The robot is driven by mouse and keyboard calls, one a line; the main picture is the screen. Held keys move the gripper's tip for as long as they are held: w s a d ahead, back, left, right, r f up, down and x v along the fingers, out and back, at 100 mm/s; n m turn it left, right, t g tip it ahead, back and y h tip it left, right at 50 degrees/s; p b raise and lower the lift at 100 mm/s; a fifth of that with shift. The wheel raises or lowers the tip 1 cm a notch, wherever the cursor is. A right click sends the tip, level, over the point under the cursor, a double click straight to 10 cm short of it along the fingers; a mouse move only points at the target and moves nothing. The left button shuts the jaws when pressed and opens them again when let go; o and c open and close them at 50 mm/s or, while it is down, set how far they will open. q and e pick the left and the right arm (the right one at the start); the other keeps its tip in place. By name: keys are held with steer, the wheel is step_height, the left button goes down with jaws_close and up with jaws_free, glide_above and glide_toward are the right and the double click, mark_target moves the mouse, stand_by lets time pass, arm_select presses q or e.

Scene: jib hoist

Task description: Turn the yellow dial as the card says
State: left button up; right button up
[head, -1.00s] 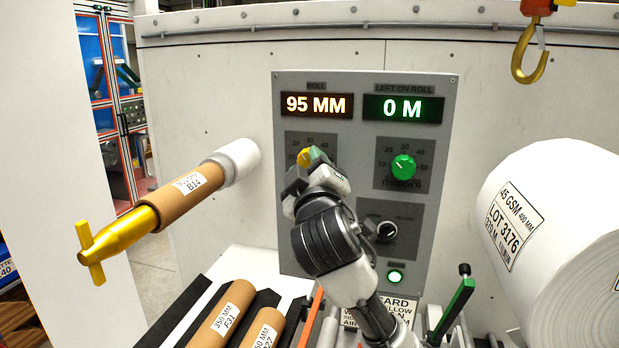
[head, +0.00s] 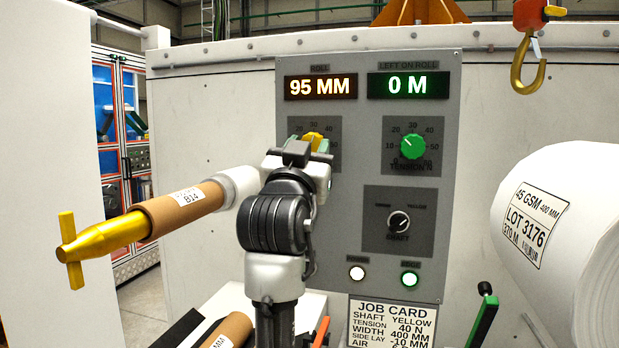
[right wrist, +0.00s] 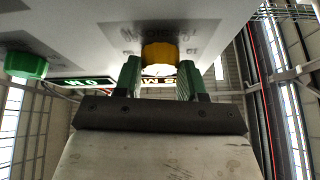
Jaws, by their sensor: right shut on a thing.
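The yellow dial (head: 313,137) is on the grey panel under the ROLL display, largely covered by my right gripper (head: 311,145); its pointer is hidden. In the right wrist view the yellow dial (right wrist: 160,54) sits between the green fingers of my right gripper (right wrist: 160,72), which is shut on it. The job card (head: 391,325) below the panel reads shaft yellow, tension 40 N, width 400 mm, side lay -10 mm; the air line is cut off. My left gripper is out of view.
The green tension dial (head: 412,146) is right of the yellow one. A black shaft selector (head: 398,222) is below. A shaft with a yellow handle (head: 100,241) and brown core juts out at left. A white roll (head: 570,225) and a hook (head: 527,68) are at right.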

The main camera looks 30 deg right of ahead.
steer(key=shift+w+a+r+m+g+h+b, duration=0.1)
steer(key=shift+m+g+h+b, duration=0.45)
steer(key=shift+m, duration=0.85)
steer(key=shift+s+r+m+g+h+b, duration=0.1)
steer(key=shift+m+g+h+b, duration=0.15)
steer(key=shift+m+g+b, duration=0.9)
steer(key=shift+w+a+m+g+h+b, duration=0.1)
steer(key=shift+m+g+h+b, duration=0.4)
steer(key=shift+m, duration=1.15)
steer(key=o, duration=0.9)
steer(key=shift+w+d+f, duration=0.1)
steer(key=shift+w+d, duration=0.05)
steer(key=shift+f, duration=0.1)
